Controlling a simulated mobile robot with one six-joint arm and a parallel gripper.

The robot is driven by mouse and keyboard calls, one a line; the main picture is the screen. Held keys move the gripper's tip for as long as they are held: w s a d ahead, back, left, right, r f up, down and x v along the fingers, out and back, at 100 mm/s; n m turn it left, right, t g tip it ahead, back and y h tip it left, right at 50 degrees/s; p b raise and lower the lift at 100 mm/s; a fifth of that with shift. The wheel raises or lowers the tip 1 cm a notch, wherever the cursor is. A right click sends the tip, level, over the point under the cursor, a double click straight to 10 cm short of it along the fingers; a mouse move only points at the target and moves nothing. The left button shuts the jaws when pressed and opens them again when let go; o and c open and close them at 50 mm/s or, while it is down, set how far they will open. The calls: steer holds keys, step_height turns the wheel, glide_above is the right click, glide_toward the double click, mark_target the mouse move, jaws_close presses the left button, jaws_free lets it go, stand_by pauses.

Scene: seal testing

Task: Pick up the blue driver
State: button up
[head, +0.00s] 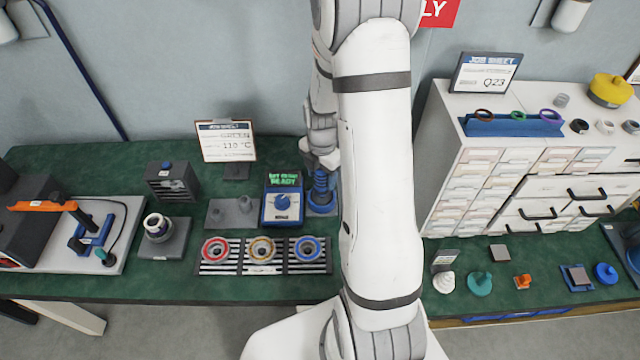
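A blue upright tool (321,188), which looks like the blue driver, stands on a small blue base on the green bench, just left of my arm's large white link. Its upper end meets my gripper (321,160) in the picture. My gripper points down over it, partly hidden by my own arm. I cannot tell whether the fingers are open, or whether they touch the tool.
A blue tester (270,208) with a green display stands close left of the tool. Dark ribbed trays (231,267) with red, orange and blue rings lie in front. A sign (226,141) stands behind. A white drawer cabinet (440,185) stands at right.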

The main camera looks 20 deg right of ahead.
steer(key=shift+w+r, duration=0.1)
steer(key=c, duration=0.9)
steer(key=shift+c, duration=0.2)
